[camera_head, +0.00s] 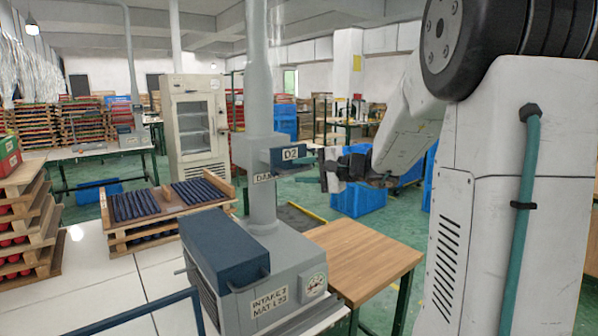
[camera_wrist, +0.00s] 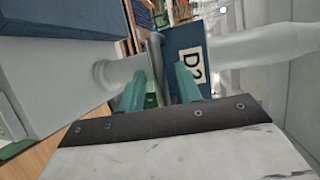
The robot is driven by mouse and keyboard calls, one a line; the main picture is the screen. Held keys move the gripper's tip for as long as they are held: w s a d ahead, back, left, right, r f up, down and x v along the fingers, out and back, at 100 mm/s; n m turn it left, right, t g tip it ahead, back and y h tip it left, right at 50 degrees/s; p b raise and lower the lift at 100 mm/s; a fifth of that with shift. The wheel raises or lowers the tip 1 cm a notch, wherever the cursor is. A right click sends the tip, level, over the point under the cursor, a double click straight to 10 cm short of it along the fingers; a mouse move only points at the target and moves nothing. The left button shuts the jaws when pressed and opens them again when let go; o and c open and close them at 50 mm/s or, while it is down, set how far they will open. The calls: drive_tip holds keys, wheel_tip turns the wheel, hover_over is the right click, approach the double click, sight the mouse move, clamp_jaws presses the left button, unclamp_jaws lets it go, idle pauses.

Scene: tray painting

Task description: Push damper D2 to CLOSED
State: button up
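Damper D2 is a dark blue block (camera_head: 290,156) with a white D2 label, mounted on a grey vertical duct (camera_head: 260,95) in the head view. In the wrist view its blue face (camera_wrist: 184,45) stands just beyond my fingers, label turned sideways. A grey metal bar (camera_wrist: 157,62) shows between my two green fingers, with apparent gaps on both sides. My gripper (camera_wrist: 160,82) is open around this bar; contact cannot be told. In the head view my gripper (camera_head: 326,170) is just right of the D2 block. A label under the block is partly hidden, and no CLOSED mark is readable.
Below the duct is a grey intake unit (camera_head: 290,268) with a blue box on top and a round gauge. A wooden table (camera_head: 365,252) stands right of it. Stacked pallets (camera_head: 150,232) and a white cabinet (camera_head: 193,110) are behind. Blue crates (camera_head: 360,200) lie on the green floor.

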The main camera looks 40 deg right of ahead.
sight(290, 167)
drive_tip(key=shift+x, duration=0.8)
clamp_jaws()
drive_tip(key=w, duration=0.4)
drive_tip(key=shift+w+a, duration=0.1)
unclamp_jaws()
drive_tip(key=v, duration=0.8)
